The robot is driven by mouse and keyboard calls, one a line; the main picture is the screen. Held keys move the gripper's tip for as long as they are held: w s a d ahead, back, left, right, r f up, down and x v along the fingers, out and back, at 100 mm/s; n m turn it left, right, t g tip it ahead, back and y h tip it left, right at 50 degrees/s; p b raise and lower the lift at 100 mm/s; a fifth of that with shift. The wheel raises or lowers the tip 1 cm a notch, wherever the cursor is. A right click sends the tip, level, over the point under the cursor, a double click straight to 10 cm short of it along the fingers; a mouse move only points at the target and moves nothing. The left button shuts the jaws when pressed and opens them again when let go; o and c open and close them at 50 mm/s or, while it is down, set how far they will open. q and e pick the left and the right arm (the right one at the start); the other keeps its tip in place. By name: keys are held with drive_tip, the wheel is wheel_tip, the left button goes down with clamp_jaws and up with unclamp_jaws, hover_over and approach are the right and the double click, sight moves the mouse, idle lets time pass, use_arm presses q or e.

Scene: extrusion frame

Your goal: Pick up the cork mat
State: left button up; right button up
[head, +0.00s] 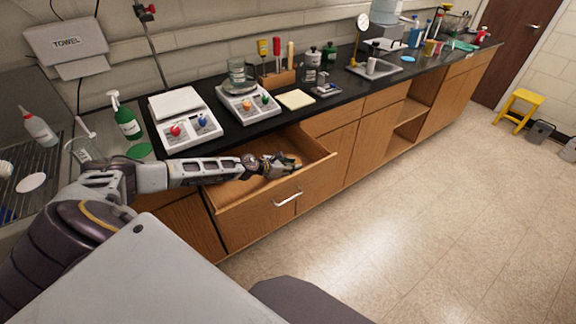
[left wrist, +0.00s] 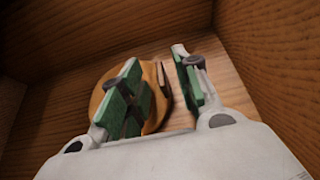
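A round tan disc, which looks like the cork mat (left wrist: 157,112), is in the open wooden drawer. In the left wrist view it is partly hidden behind one finger of my left gripper (left wrist: 160,82). The green-padded fingers stand apart, one over the disc and the other to the right of its edge, with a gap showing between them. In the head view my left gripper (head: 286,163) reaches down into the drawer near its right end, and the mat is hard to make out there. My right gripper is out of view.
The drawer (head: 240,212) has high wooden walls close around the gripper. Above it, the black counter (head: 335,105) holds two white hotplate-like devices (head: 185,122), a yellow pad (head: 296,99) and bottles.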

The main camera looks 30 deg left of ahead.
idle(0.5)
use_arm(q)
clamp_jaws()
